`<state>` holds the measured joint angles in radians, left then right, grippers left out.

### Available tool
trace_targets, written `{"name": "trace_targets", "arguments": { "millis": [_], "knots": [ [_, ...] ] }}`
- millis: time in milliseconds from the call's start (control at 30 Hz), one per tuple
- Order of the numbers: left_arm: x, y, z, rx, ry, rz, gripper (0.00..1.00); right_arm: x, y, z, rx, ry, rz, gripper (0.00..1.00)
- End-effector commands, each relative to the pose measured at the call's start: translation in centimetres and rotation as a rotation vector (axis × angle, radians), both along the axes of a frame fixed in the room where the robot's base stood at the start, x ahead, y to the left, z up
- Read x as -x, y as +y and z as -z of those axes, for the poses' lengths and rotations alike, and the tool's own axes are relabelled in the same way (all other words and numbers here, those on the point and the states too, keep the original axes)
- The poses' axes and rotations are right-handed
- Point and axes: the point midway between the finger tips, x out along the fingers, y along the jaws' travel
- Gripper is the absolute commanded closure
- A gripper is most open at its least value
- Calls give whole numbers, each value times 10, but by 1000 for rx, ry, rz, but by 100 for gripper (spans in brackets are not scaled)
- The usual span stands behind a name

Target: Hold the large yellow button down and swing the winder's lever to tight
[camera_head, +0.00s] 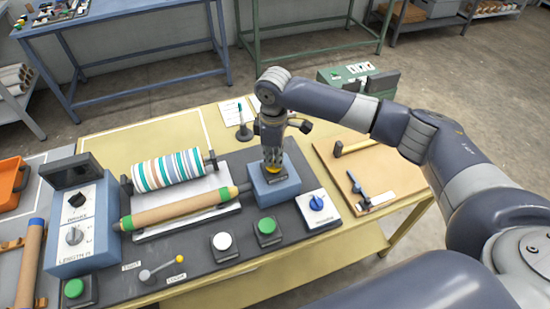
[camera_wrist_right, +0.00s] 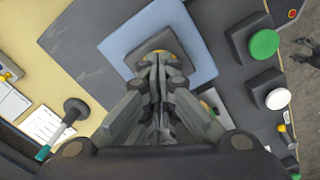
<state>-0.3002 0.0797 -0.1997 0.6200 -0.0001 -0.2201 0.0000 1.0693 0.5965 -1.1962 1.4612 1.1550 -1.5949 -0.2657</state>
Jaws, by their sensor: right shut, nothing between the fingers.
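The large yellow button (camera_head: 272,169) sits on top of a blue box (camera_head: 274,187), mostly covered by my right gripper (camera_head: 272,160). My right gripper is shut, pointing straight down, its fingertips at the button. I cannot tell how far the button is pressed. In the right wrist view the shut fingers (camera_wrist_right: 160,65) are over the dark plate on the blue box (camera_wrist_right: 195,40), hiding most of the button. The winder's lever (camera_head: 162,268) is a grey arm with a yellow ball end, angled up to the right between two small labels. My left gripper is out of view.
A striped roll (camera_head: 168,170) and a tan roll (camera_head: 180,209) lie left of the blue box. White (camera_head: 222,241) and green (camera_head: 267,225) buttons and a blue knob (camera_head: 316,202) stand in front. A pen stand (camera_head: 244,132) is behind, a wooden board (camera_head: 370,175) to the right.

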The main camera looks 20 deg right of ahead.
Motion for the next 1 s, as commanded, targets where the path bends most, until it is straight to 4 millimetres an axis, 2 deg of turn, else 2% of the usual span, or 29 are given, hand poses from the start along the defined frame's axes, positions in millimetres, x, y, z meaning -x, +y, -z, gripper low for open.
{"name": "trace_targets", "arguments": {
  "millis": [1000],
  "knots": [
    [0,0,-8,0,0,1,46,4,0,7,2,12,-2,100]
  ]
}}
